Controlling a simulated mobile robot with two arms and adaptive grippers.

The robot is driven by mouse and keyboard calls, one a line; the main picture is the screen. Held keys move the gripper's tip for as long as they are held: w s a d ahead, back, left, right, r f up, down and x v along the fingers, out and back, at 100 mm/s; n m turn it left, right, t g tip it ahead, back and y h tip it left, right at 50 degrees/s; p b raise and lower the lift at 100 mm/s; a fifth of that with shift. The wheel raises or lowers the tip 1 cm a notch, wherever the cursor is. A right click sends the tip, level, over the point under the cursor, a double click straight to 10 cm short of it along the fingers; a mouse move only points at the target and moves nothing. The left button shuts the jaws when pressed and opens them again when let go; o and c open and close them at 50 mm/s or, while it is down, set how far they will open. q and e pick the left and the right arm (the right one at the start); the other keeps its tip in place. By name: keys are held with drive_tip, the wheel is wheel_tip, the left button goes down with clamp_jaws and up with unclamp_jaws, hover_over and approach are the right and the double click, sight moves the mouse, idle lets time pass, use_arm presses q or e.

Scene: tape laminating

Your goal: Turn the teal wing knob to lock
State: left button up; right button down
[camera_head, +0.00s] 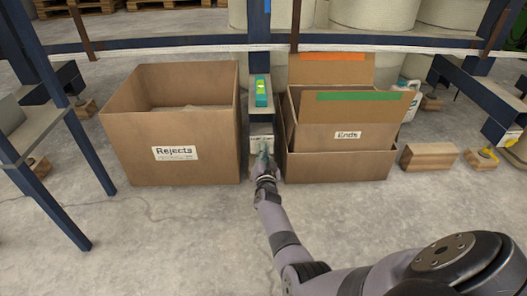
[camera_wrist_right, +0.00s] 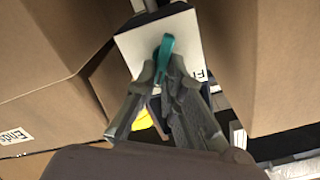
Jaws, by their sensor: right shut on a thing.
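The teal wing knob (camera_wrist_right: 166,46) stands out from a white plate (camera_wrist_right: 132,46) in the right wrist view. My right gripper (camera_wrist_right: 165,78) is shut on the knob's near part, and its far end shows beyond the fingertips. In the head view my right gripper (camera_head: 264,168) reaches up to the plate (camera_head: 255,139) at the front of a narrow post between two boxes. There the knob is small and mostly hidden by the gripper. The knob's exact angle is hard to tell. My left gripper is not in view.
A cardboard box marked Rejects (camera_head: 125,145) stands close on the left, and boxes marked Ends (camera_head: 320,166) close on the right. A teal spirit level (camera_head: 262,92) lies on the post. A wooden block (camera_head: 428,157) is on the floor farther right. The front floor is clear.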

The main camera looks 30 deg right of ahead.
drive_tip(key=shift+s+d+f+m, duration=0.1)
drive_tip(key=shift+d+m, duration=0.05)
drive_tip(key=shift+m, duration=1.15)
drive_tip(key=c, duration=1.7)
unclamp_jaws()
